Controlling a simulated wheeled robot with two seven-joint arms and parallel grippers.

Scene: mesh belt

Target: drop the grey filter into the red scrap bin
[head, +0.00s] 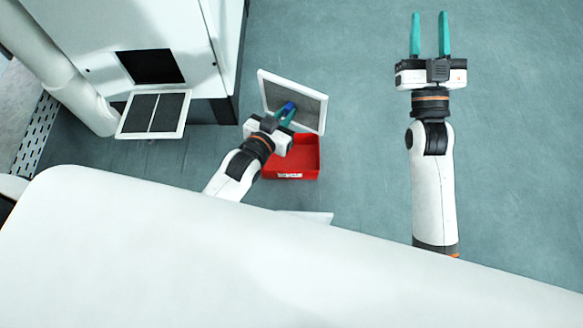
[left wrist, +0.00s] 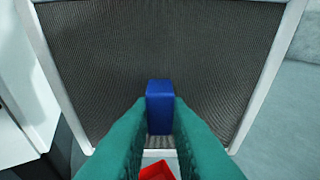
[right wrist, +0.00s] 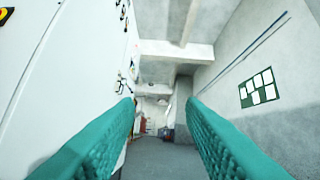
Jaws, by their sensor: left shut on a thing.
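The grey filter (head: 309,104) is a dark grey mesh panel in a white frame with a blue tab (head: 288,108). My left gripper (head: 286,114) is shut on the blue tab and holds the filter tilted. In the left wrist view the grey mesh (left wrist: 160,45) fills the upper part, and the blue tab (left wrist: 159,108) is between the teal fingers. The red scrap bin (head: 297,158) is below the left gripper, partly hidden by it and the filter. A bit of red bin (left wrist: 157,171) shows at the bottom of the left wrist view. My right gripper (head: 429,35) is open and empty.
A white cabinet (head: 190,40) with a dark square opening (head: 150,66) stands at the upper left. A white-framed panel with two dark sections (head: 153,114) is in front of it. A white flat piece (head: 312,216) shows partly below the bin. The floor at the right is clear.

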